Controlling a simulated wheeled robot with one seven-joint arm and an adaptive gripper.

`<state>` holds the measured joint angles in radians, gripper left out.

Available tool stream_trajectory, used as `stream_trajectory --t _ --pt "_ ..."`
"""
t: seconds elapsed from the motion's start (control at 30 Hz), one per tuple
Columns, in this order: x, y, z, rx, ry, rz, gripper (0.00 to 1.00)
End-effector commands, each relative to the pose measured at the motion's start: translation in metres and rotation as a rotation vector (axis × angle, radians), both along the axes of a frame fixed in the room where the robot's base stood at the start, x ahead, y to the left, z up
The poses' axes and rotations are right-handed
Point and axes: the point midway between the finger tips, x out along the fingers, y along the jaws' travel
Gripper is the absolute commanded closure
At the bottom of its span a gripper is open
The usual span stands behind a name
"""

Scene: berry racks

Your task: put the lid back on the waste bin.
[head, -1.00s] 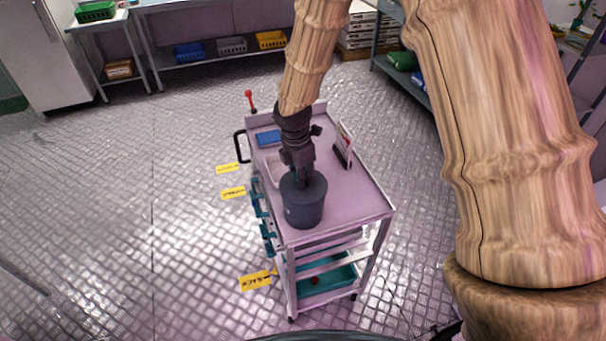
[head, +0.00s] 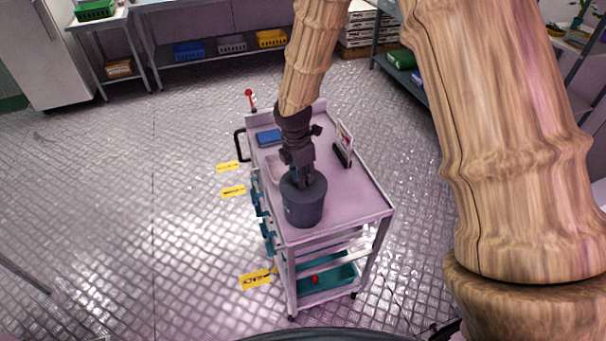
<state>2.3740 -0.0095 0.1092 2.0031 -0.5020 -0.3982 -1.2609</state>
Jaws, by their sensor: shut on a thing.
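The dark grey waste bin (head: 304,209) stands upright near the front edge of the cart top (head: 350,206). My gripper (head: 304,183) points down right over the bin's top. It is shut on the lid (head: 291,186), a dark disc that shows around the fingertips at the bin's mouth. From this view I cannot tell whether the lid lies flat on the rim or is held just above it. My gripper and wrist hide the lid's middle.
On the cart top are a blue box (head: 268,137), a clear tray (head: 277,168) and an upright sign holder (head: 343,146). A black handle (head: 241,146) and yellow tags (head: 233,191) stick out at the cart's left. The floor around is mostly clear.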

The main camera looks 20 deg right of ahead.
Motion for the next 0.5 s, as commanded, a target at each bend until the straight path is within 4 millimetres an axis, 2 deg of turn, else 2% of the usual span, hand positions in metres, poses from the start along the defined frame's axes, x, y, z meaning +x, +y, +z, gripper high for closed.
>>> stream_trajectory --t 0.27,0.3,0.4,0.43,0.5 --pt "0.0001 0.0000 0.0000 0.000 0.000 0.000 1.00" --pt "0.0001 0.0000 0.0000 0.000 0.000 0.000 0.81" --pt "0.0001 0.0000 0.0000 0.000 0.000 0.000 0.63" --pt "0.0001 0.0000 0.0000 0.000 0.000 0.000 0.58" --pt "0.0001 0.0000 0.0000 0.000 0.000 0.000 0.58"
